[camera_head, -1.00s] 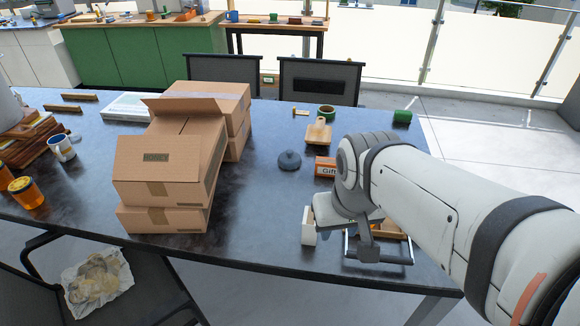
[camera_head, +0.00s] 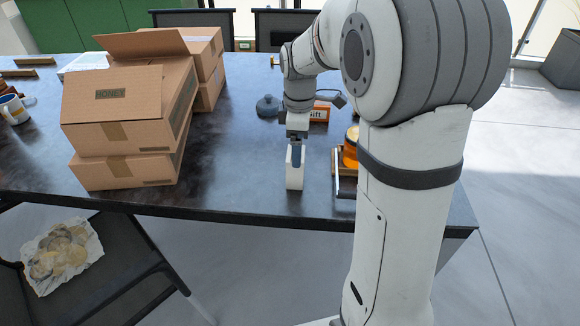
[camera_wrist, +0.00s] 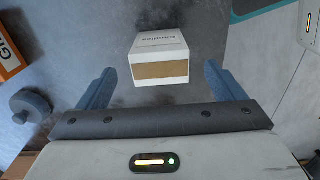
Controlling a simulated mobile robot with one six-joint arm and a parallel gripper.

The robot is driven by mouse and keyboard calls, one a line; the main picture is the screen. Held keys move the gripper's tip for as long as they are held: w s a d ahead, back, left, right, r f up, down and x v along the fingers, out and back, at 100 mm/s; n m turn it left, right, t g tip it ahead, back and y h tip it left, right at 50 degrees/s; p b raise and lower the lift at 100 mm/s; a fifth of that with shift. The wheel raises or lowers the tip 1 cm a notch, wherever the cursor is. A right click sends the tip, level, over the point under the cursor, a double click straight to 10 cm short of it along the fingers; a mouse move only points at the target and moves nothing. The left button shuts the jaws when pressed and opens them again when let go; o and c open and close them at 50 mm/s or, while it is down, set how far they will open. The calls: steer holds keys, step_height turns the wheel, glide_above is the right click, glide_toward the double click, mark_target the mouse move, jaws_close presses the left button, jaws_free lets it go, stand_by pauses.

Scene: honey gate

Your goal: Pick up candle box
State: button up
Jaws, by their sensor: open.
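The candle box is a small white box with a gold-tan side and dark lettering. In the wrist view the candle box (camera_wrist: 160,57) lies ahead, between the lines of my two blue fingers. In the head view the white candle box (camera_head: 295,179) stands near the table's front edge. My gripper (camera_wrist: 160,78) is open, with a finger to each side and clear gaps to the box. In the head view my gripper (camera_head: 296,154) points down at the box and hides its upper part. I cannot tell how far the fingertips are above the table.
Stacked cardboard boxes (camera_head: 125,110), one marked HONEY, stand at the left. A dark grey knobbed object (camera_head: 268,106) and an orange Gift box (camera_head: 319,113) lie behind my gripper. An amber jar (camera_head: 351,147) is close on the right. Bare table lies left of the candle box.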

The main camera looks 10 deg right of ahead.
steer(key=f, duration=0.2)
steer(key=f+b, duration=0.1)
steer(key=f, duration=0.4)
steer(key=shift+w+a+f, duration=0.2)
steer(key=shift+a+f, duration=0.05)
steer(key=shift+f, duration=0.05)
steer(key=shift+c, duration=0.4)
steer(key=c, duration=1)
